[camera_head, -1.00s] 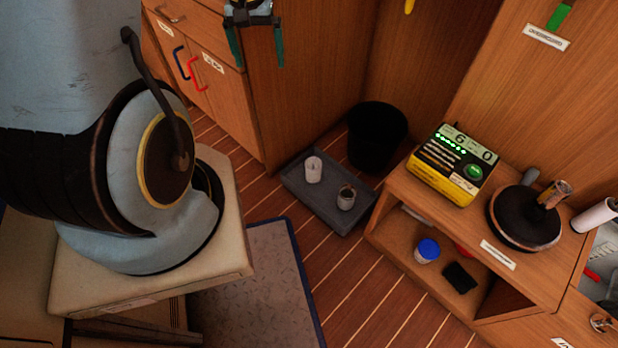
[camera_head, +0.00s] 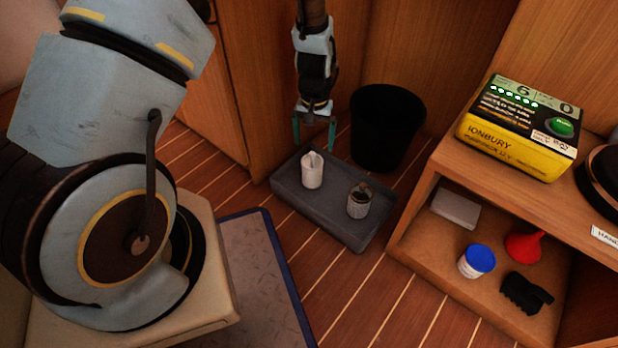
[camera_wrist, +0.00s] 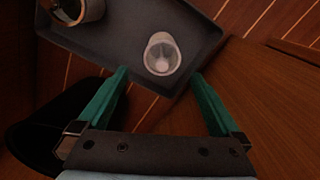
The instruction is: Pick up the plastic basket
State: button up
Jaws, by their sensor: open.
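In the wrist view the white container (camera_wrist: 162,55) looks translucent and lies just beyond and between the fingertips. My gripper (camera_head: 314,136) is open and empty, its green fingers pointing down above the tray's far side. It also shows in the wrist view (camera_wrist: 160,76), with the fingers apart and not visibly touching the container. A second, greyish ribbed cup (camera_head: 359,203) with dark contents stands to the right in the tray.
A black bin (camera_head: 386,128) stands close behind the tray, right of my gripper. A wooden shelf unit (camera_head: 425,215) on the right holds a blue-lidded jar (camera_head: 476,261), a red funnel (camera_head: 524,246) and a yellow box (camera_head: 520,128). The wooden floor in front of the tray is clear.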

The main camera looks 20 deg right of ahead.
aim_at(314, 153)
notch_tip(314, 153, down, 6)
jog(key=b, duration=0.2)
jog(key=shift+b, duration=0.3)
jog(key=f+b, duration=0.4)
jog(key=f, duration=0.1)
jog(key=shift+w+a, duration=0.1)
jog(key=shift+w, duration=0.1)
jog(key=shift+r, duration=0.1)
jog(key=shift+c, duration=0.4)
jog(key=c, duration=1.3)
